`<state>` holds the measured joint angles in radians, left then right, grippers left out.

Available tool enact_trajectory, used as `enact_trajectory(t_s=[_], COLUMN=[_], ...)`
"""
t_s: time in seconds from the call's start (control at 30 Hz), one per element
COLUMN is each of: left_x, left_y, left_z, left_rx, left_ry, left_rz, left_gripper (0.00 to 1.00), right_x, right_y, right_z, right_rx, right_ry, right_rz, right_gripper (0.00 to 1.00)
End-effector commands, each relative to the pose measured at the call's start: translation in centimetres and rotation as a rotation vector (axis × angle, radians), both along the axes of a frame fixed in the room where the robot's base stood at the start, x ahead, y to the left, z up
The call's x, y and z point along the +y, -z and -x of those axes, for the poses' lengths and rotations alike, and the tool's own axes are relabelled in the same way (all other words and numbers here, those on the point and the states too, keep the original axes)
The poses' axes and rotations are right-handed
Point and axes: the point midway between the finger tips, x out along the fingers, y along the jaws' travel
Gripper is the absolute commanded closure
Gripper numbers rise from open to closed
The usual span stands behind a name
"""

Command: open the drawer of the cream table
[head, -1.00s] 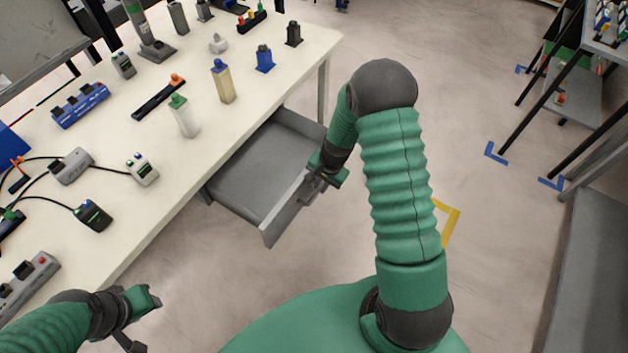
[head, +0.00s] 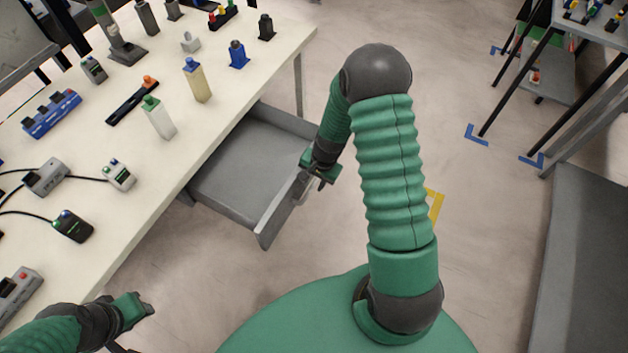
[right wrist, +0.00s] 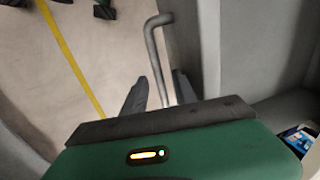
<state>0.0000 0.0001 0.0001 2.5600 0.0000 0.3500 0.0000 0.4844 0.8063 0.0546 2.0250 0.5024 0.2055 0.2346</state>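The cream table (head: 130,205) fills the left of the head view. Its grey drawer (head: 225,192) stands well out, showing an empty floor. My right gripper (head: 310,183) is at the outer face of the drawer front. In the right wrist view, the bent grey handle (right wrist: 155,45) runs between the two close-set fingers (right wrist: 160,88).
Bottles (head: 198,82), a blue block device (head: 52,113) and several small devices with cables stand on the tabletop. A grey shelf unit (head: 590,40) is at upper right and a grey surface (head: 580,260) at right. Bare floor (head: 470,240) lies between them and my right arm.

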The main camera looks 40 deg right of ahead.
Motion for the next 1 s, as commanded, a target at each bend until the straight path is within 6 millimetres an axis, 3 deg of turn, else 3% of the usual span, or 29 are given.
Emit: enact_trajectory(t_s=[0.27,0.7,0.83,1.0], left_x=[0.0,0.0,0.0,0.0], left_y=[-0.3,-2.5,-2.8,-2.9], left_z=[0.0,0.0,0.0,0.0], left_rx=[0.0,0.0,0.0,0.0], left_ry=[0.0,0.0,0.0,0.0], left_rz=[0.0,0.0,0.0,0.0], left_gripper=[0.64,0.64,0.64,0.64], right_x=[0.0,-1.0,-1.3,-1.4], right_y=[-1.0,-12.8,-15.2,-16.3], right_z=[0.2,2.1,2.5,2.8], right_rx=[0.001,-0.002,0.0,0.002], right_ry=[-0.002,-0.002,0.0,-0.001], right_rz=[-0.001,-0.001,-0.002,-0.003], right_gripper=[0.66,0.66,0.66,0.66])
